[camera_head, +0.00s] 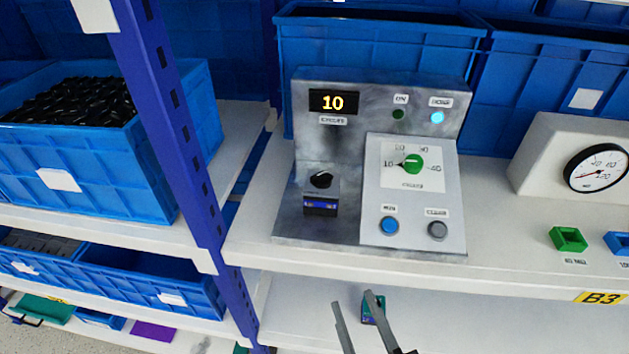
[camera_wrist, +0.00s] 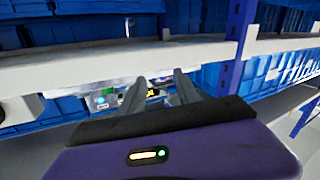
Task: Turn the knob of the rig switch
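The rig (camera_head: 373,100) is a grey metal unit on the shelf, with a display reading 10 in yellow. Its sloped panel carries a green round knob (camera_head: 413,163) on a dial marked 10 to 40; its pointer is toward 10. The knobs are not clear in the wrist view.
A blue button (camera_head: 389,225) and a grey button (camera_head: 437,230) sit below the dial. A gauge (camera_head: 597,168) and small green bin (camera_head: 568,239) stand to the right. A blue upright post (camera_head: 178,130) is at left. The shelf's front edge (camera_head: 400,265) lies between gripper and rig.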

